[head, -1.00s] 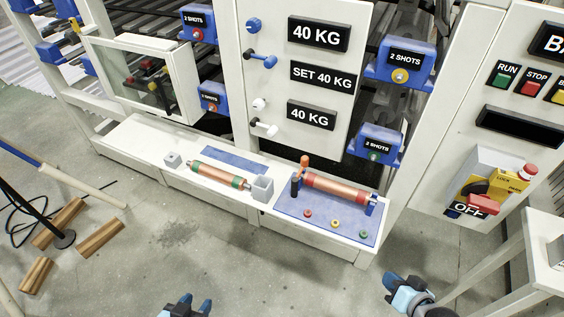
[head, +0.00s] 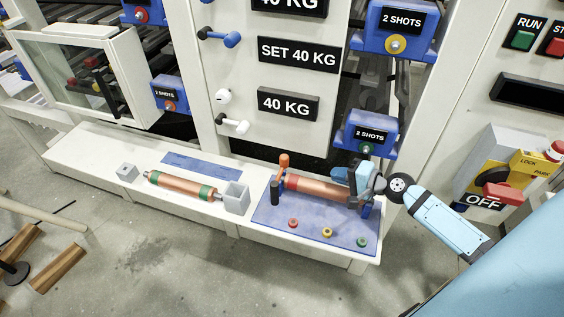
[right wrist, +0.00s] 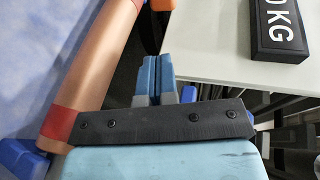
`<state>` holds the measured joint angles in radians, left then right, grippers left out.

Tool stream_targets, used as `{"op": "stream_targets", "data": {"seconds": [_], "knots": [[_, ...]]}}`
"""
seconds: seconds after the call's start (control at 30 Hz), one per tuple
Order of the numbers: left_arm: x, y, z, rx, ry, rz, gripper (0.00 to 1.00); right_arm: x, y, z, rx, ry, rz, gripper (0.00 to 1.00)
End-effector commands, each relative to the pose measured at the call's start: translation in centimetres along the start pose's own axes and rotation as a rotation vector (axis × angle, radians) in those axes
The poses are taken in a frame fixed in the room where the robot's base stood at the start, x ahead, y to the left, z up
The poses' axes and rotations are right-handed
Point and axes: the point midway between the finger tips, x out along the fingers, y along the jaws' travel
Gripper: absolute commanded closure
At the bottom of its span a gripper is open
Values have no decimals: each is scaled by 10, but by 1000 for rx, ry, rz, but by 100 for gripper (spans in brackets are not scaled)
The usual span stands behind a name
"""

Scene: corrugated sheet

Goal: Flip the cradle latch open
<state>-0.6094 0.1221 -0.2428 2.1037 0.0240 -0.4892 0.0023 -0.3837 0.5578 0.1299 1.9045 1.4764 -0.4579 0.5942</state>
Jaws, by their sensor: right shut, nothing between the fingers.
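The cradle on the blue mat (head: 264,217) holds a copper roller (head: 315,189) with coloured end bands. An orange-tipped latch lever (head: 283,164) stands upright at its left end, beside a black post (head: 275,191). My right gripper (head: 350,178) is over the roller's right part and hides some of it. In the right wrist view its blue fingers (right wrist: 155,75) are shut and empty, beside the roller (right wrist: 95,70). An orange and black part, probably the latch (right wrist: 160,6), shows just beyond the fingertips. My left gripper is out of view.
A second copper roller (head: 181,187) lies between grey blocks on the white bench (head: 95,165). Red, yellow and green buttons (head: 327,232) sit on the mat's front. The panel with 40 KG labels (head: 288,103) rises behind. A blue 2 SHOTS box (head: 371,134) is close above my right gripper.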

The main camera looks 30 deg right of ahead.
Motion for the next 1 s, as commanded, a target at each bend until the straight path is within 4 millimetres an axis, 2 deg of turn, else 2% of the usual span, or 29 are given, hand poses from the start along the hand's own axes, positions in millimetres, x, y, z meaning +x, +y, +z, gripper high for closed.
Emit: {"op": "stream_targets", "data": {"seconds": [0.33,0.47,0.57,0.9,1.0], "knots": [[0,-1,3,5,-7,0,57,1,0,0,2,0,-1,100],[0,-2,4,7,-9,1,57,9,-1,-1,3,1,-2,100],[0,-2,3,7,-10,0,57,24,-2,-1,1,0,-3,100],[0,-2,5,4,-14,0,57,97,-2,-1,2,0,-3,100],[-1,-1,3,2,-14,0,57,113,-6,0,1,0,-3,100]]}}
